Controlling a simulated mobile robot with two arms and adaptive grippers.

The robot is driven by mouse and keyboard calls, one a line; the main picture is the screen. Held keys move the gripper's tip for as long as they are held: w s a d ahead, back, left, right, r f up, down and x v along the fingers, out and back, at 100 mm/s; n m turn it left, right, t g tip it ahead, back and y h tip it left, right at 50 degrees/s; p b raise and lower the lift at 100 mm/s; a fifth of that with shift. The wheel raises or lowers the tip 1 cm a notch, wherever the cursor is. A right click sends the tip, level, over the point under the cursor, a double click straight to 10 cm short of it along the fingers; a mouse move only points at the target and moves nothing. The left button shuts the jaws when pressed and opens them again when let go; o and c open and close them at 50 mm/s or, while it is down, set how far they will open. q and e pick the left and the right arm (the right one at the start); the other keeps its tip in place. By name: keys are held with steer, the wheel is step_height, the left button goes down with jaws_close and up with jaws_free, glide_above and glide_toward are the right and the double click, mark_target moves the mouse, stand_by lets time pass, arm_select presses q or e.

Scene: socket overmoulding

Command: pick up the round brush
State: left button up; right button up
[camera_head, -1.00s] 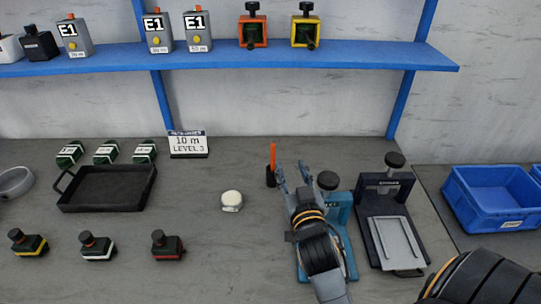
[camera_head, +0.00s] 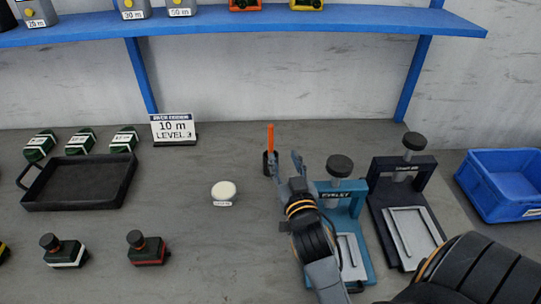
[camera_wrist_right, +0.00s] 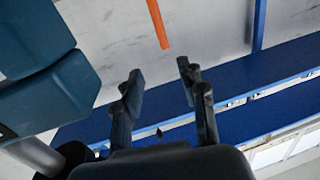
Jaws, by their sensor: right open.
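A slim orange handle (camera_head: 270,138) stands upright in a small black holder (camera_head: 270,170) towards the back of the bench; I take it for the round brush, but its bristles are hidden. The orange handle also shows at the top of the right wrist view (camera_wrist_right: 157,22). My right gripper (camera_head: 284,160) is open and empty, with its fingers close beside the holder and the lower handle. In the right wrist view the two fingertips (camera_wrist_right: 160,76) are apart, with the handle beyond them and nothing between them. My left gripper is not in view.
A teal press (camera_head: 352,205) stands right beside my right arm, with a dark press (camera_head: 402,190) and a blue bin (camera_head: 500,190) farther right. A round white object (camera_head: 223,190) lies left of the holder. A black tray (camera_head: 75,185) is at left. The blue shelf (camera_head: 230,25) crosses the back.

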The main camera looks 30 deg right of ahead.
mark_target(271, 131)
steer(key=x, duration=0.4)
steer(key=p+x, duration=0.1)
steer(key=x, duration=0.8)
steer(key=shift+w+a+p, duration=0.15)
steer(key=shift+w+p, duration=0.25)
steer(key=shift+w, duration=0.1)
jaws_close()
